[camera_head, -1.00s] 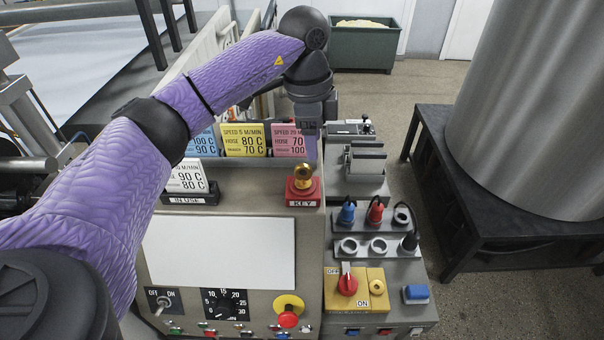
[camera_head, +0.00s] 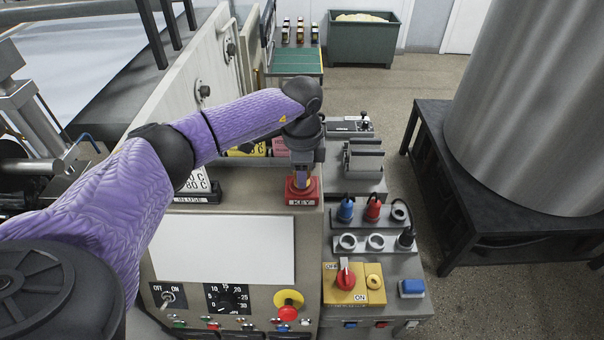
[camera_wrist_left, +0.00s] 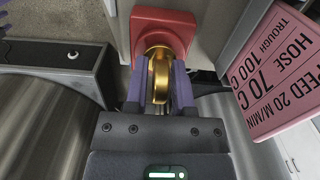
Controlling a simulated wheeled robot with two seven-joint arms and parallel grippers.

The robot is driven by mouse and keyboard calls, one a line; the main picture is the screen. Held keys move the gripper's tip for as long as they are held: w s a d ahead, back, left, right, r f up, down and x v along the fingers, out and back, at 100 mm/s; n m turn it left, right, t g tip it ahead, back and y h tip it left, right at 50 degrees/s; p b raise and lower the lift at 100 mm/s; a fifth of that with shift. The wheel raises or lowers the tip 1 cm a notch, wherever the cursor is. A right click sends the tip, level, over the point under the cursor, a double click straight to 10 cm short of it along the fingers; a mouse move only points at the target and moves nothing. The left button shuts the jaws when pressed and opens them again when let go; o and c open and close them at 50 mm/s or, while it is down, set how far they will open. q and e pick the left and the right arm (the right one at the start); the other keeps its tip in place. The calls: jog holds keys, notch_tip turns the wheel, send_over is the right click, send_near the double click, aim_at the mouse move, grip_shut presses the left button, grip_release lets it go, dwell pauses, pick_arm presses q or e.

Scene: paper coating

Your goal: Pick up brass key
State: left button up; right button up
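The brass key (camera_wrist_left: 160,75) stands in a red key block (camera_wrist_left: 163,22), labelled KEY in the head view (camera_head: 302,201). My left gripper (camera_wrist_left: 160,88) is down at the key, its fingers on either side of the gold bow. I see no clear gap between the fingers and the key, but cannot tell if they are clamped on it. In the head view the left gripper (camera_head: 303,178) points straight down just above the red block and hides most of the key. The key appears to be still in its block. My right gripper is not in view.
A pink speed card (camera_wrist_left: 285,70) stands close beside the gripper in the wrist view. Blue and red plugs (camera_head: 372,209) and a yellow switch panel (camera_head: 357,287) are at the right. A blank white plate (camera_head: 224,250) lies in front.

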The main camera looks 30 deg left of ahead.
pick_arm(q)
grip_shut()
